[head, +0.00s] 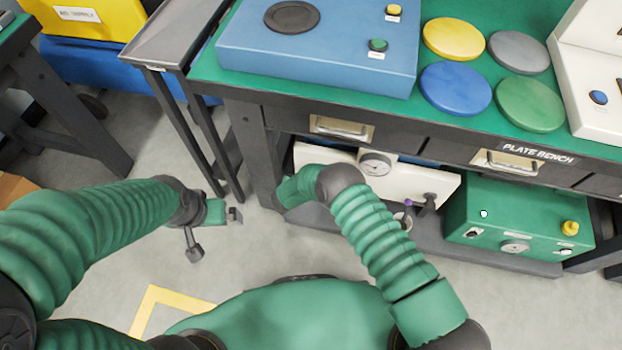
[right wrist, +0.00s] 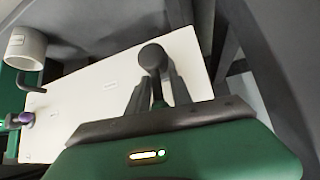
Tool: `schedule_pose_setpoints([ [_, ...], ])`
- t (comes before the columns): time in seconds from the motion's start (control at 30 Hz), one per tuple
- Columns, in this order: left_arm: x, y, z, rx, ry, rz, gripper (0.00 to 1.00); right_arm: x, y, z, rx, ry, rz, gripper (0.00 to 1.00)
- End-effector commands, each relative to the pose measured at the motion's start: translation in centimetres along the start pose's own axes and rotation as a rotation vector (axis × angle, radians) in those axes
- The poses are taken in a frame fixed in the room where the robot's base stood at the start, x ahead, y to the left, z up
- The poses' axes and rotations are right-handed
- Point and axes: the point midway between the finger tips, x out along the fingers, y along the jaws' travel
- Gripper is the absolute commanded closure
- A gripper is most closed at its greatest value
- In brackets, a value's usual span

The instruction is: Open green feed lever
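No lever clearly marked as green feed shows. My right gripper (right wrist: 157,93) points at the white panel (right wrist: 85,100) in the right wrist view. A dark round-ended part (right wrist: 153,55) is at its fingertips; whether it is gripped is unclear. In the head view that gripper is hidden. My left gripper (head: 217,232) is open and empty above the floor.
A green box (head: 520,205) with a yellow knob (head: 570,228) is on the same shelf at the right. The bench top (head: 440,110) above carries a blue panel (head: 320,50) and several colored discs. Bench legs stand close to the right hand.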

Motion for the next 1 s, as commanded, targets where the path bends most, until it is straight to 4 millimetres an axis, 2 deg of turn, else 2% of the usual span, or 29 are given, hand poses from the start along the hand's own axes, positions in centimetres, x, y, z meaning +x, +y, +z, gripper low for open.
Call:
schedule_pose_setpoints([
  [0.07,0.0,0.0,0.0,0.0,0.0,0.0,0.0,-0.1,-0.1,0.6,-0.002,-0.011,-0.002,0.66],
  [0.67,-0.1,0.0,0.0,0.0,0.0,0.0,0.0,-0.2,0.3,0.2,0.0,-0.004,0.005,0.66],
  [0.77,-0.9,0.0,-0.2,0.0,0.0,0.0,0.0,-1.4,0.2,0.0,0.0,-0.004,0.004,0.66],
  [0.83,-1.7,0.0,-0.4,0.0,0.0,0.0,0.0,-2.9,0.2,-0.2,-0.002,-0.003,0.004,0.66],
  [1.0,-4.0,0.0,-0.9,0.0,0.0,0.0,0.0,-8.0,0.1,-0.3,-0.003,-0.005,0.003,0.66],
])
